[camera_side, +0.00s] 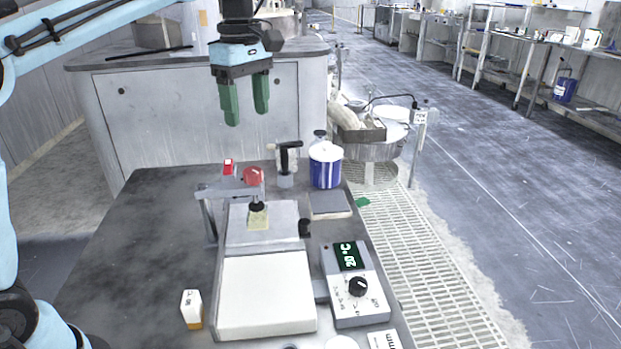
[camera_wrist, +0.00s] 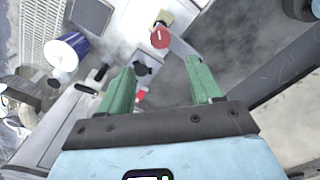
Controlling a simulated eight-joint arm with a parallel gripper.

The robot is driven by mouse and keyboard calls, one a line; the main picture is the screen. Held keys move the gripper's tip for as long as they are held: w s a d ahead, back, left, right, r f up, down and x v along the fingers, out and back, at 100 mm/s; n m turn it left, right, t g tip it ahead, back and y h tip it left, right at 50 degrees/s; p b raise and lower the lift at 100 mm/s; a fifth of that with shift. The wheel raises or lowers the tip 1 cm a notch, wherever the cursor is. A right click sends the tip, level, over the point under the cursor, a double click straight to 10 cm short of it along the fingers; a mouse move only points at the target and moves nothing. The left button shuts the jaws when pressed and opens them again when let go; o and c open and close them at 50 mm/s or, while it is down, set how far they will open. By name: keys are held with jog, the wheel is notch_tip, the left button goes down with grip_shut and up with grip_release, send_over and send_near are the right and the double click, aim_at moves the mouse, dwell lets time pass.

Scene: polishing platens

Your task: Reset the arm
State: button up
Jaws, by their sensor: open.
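My gripper (camera_side: 246,100) has two green fingers. It hangs in the air above the back of the dark table in the side view, fingers pointing down. The fingers are apart with nothing between them. In the wrist view my gripper (camera_wrist: 160,88) also shows open and empty, with the table below it. It touches nothing in either view.
A press-like fixture with a red knob (camera_side: 253,175) stands on the dark table (camera_side: 135,215). Nearby are a blue-and-white can (camera_side: 326,168), a black-handled tool (camera_side: 287,160), a white plate (camera_side: 266,290), a controller with display (camera_side: 354,285) and a small white-orange box (camera_side: 191,309).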

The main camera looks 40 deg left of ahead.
jog(key=s+d+f+m+t, duration=0.2)
jog(key=s+f+m+t, duration=0.5)
jog(key=s+f+m, duration=0.6)
jog(key=f+m, duration=0.1)
jog(key=m, duration=0.4)
jog(key=shift+s+d+f, duration=0.15)
jog(key=shift+s+d, duration=0.05)
jog(key=shift+s, duration=0.15)
